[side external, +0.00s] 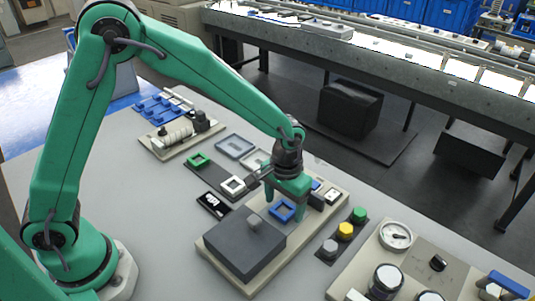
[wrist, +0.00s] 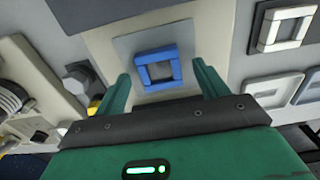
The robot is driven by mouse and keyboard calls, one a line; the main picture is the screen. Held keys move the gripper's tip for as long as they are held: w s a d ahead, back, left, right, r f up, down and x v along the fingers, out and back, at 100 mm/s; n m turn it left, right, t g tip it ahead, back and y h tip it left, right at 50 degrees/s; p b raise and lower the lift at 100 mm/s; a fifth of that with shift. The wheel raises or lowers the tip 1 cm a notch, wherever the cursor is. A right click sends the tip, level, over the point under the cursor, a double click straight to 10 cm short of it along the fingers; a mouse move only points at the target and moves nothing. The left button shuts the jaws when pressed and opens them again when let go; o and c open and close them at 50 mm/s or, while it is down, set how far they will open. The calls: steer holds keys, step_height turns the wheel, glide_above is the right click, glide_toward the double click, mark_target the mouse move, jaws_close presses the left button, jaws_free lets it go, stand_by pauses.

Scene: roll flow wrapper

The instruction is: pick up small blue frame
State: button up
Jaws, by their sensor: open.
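The small blue frame (side external: 276,215) is a square ring lying flat on a light plate behind the dark grey block. In the wrist view the blue frame (wrist: 142,72) sits on a grey square, between and slightly beyond the fingertips. My gripper (side external: 284,197) is green and points down close to the frame, just behind it in the side view. In the wrist view my gripper (wrist: 161,76) is open, with one finger on each side of the frame and visible gaps. Nothing is held. Whether the fingertips are level with the frame is unclear.
A dark grey block (side external: 240,250) with a knob stands in front. Green (side external: 359,214), yellow (side external: 345,229) and grey (side external: 329,247) buttons line the right. A white frame (side external: 226,187) and a green frame (side external: 193,163) lie to the left. A gauge (side external: 396,236) stands at right.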

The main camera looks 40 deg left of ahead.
mark_target(283, 213)
steer(key=shift+f, duration=0.4)
steer(key=c, duration=1.1)
steer(key=shift+c, duration=0.2)
steer(key=shift+r, duration=0.2)
steer(key=shift+r, duration=0.55)
steer(key=r, duration=0.3)
steer(key=shift+s+d+r, duration=0.1)
steer(key=shift+s+d, duration=0.15)
steer(key=shift+s, duration=0.1)
steer(key=s+d+r, duration=0.6)
steer(key=s, duration=0.3)
steer(key=shift+d+r, duration=0.15)
steer(key=shift+r, duration=0.05)
